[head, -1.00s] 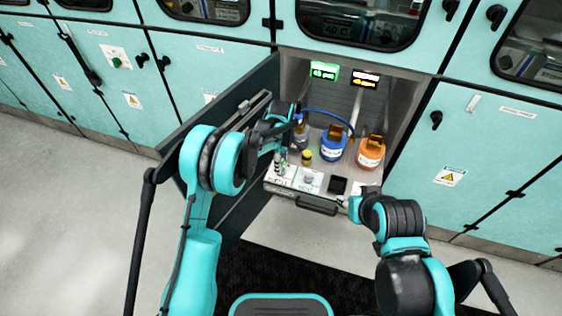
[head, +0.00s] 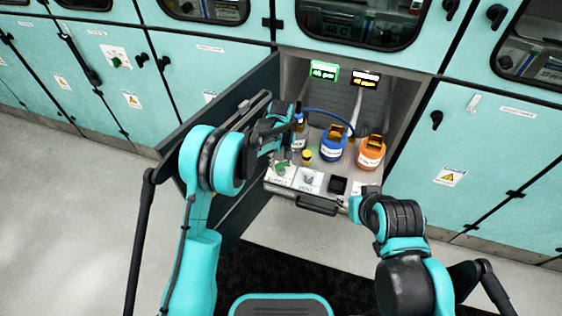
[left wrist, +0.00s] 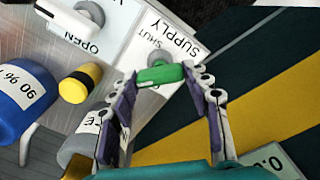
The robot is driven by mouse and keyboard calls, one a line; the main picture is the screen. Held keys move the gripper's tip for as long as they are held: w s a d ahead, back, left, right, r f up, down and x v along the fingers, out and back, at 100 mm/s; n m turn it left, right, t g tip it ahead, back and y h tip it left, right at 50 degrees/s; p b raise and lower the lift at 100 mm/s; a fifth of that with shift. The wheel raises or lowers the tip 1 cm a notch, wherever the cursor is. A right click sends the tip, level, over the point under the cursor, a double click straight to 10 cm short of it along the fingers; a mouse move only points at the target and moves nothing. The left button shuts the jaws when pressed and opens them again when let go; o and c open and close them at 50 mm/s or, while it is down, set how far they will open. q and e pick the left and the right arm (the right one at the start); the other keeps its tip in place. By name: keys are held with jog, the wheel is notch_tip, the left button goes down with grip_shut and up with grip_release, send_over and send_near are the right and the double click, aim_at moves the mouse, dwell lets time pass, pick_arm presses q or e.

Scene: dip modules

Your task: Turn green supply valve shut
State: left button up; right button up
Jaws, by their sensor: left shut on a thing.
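The green supply valve handle (head: 281,165) sits on a white plate marked SUPPLY at the front left of the drawer shelf. In the left wrist view the green handle (left wrist: 160,74) lies crosswise between the fingertips of my left gripper (left wrist: 161,78), beside the word SHUT. The gripper is shut on the handle, one finger at each end. In the head view my left gripper (head: 279,148) is partly hidden by its own wrist. My right gripper (head: 356,203) is low at the front right of the shelf, and its fingers are mostly hidden by its arm.
A grey-knobbed vent valve (head: 309,180) is right of the supply valve. A yellow-and-black cap (head: 307,157), a blue bottle (head: 333,146) and an orange bottle (head: 371,152) stand behind. An open dark door (head: 225,118) is close on the left. Two displays (head: 324,71) hang at the back.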

aim_at(281, 163)
pick_arm(q)
jog(key=m, duration=0.4)
jog(key=shift+m, duration=0.3)
jog(key=m, duration=0.4)
jog(key=shift+m, duration=0.3)
jog(key=o, duration=1.2)
jog(key=shift+c, duration=0.2)
notch_tip(281, 163, up, 12)
